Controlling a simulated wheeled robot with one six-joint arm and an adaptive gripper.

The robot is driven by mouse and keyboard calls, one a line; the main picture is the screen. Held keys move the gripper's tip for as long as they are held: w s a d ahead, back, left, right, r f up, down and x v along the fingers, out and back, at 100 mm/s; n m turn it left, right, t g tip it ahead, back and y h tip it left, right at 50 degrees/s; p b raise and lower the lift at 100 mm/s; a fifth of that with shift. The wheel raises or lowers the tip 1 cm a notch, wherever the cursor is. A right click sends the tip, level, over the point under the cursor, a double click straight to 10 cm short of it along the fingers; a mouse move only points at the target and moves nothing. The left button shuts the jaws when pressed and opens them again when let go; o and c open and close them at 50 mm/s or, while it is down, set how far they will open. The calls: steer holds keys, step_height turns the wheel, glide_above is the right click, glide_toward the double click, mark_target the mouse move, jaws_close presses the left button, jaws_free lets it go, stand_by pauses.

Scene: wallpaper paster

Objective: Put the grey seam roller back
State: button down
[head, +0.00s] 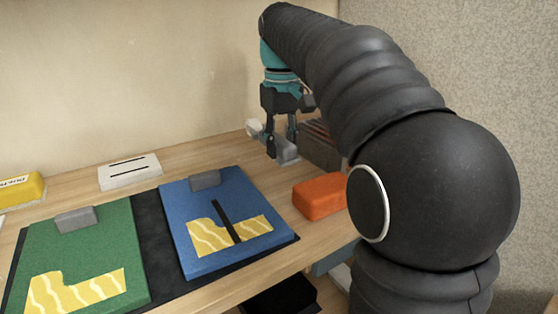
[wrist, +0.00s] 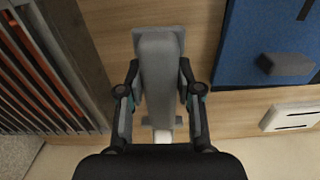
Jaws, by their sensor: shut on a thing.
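The grey seam roller (head: 287,153) is in my gripper (head: 281,146), near the back of the table, just left of a dark slotted rack (head: 322,150). In the wrist view, my gripper (wrist: 160,92) has one finger on each side of the roller's long grey body (wrist: 158,65). A small pale part shows at the body's lower end there. The roller looks low over the wooden table (wrist: 110,20). I cannot tell whether it touches the wood. The rack (wrist: 45,75) fills the left of the wrist view.
A blue board (head: 238,190) and a green board (head: 120,235) with yellow patterned pieces lie on the table. A white slotted block (head: 130,171) stands behind them. An orange block (head: 318,198) lies right of the blue board. A yellow block (head: 22,189) is at far left.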

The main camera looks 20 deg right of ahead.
mark_target(279, 174)
steer(key=shift+w+a+f, duration=0.2)
steer(key=shift+a+f, duration=0.05)
steer(key=shift+f, duration=1.7)
steer(key=shift+f, duration=0.25)
steer(key=c, duration=0.8)
jaws_free()
steer(key=shift+f, duration=0.1)
steer(key=shift+b, duration=0.5)
steer(key=r+p, duration=0.1)
steer(key=r, duration=0.3)
steer(key=r+p, duration=0.1)
steer(key=r, duration=0.4)
steer(key=r+p, duration=0.2)
steer(key=r, duration=0.3)
steer(key=shift+w+d, duration=0.35)
steer(key=shift+d, duration=0.05)
